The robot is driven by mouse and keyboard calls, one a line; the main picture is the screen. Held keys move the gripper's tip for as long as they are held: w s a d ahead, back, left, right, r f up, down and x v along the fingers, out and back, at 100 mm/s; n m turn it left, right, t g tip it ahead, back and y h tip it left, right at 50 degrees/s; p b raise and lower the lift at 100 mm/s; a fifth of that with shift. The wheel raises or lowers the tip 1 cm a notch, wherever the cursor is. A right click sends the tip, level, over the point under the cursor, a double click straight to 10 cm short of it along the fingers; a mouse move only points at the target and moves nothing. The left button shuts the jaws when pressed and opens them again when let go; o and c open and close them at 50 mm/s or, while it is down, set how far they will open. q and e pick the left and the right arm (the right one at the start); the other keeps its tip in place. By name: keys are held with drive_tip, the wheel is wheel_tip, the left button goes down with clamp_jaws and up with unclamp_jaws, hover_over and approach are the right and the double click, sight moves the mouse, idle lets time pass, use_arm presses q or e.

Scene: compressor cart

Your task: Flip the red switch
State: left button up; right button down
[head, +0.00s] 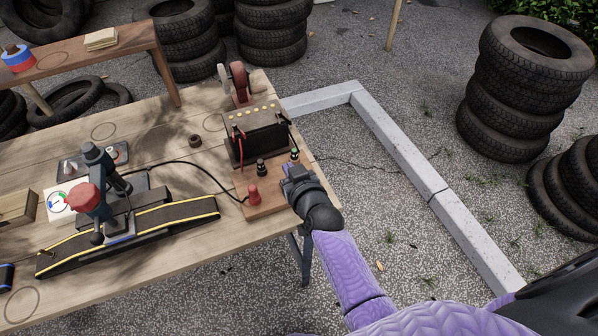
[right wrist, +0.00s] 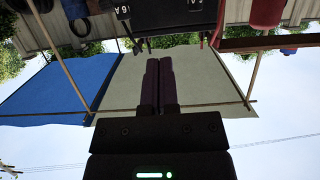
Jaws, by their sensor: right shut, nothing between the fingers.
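A red knob-like part (head: 253,195) stands upright on the wooden board (head: 268,207) at the table's right end. A dark red upright disc or lever (head: 240,82) stands behind the black battery-like box (head: 258,133). I cannot tell which red part is the switch. A red rounded part (right wrist: 265,12) shows at that view's upper right. My left gripper is not in view.
A dark device with a red cap (head: 83,197) stands over a black, yellow-edged track (head: 178,215) on the table. A black cable runs from there to the board. Tyre stacks (head: 520,85) and a pale kerb (head: 400,160) lie beyond. Gravel right of the table is open.

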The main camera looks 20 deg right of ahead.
drive_tip(key=p+v, duration=0.2)
drive_tip(key=v, duration=0.5)
drive_tip(key=shift+r, duration=0.35)
drive_tip(key=shift+w, duration=0.1)
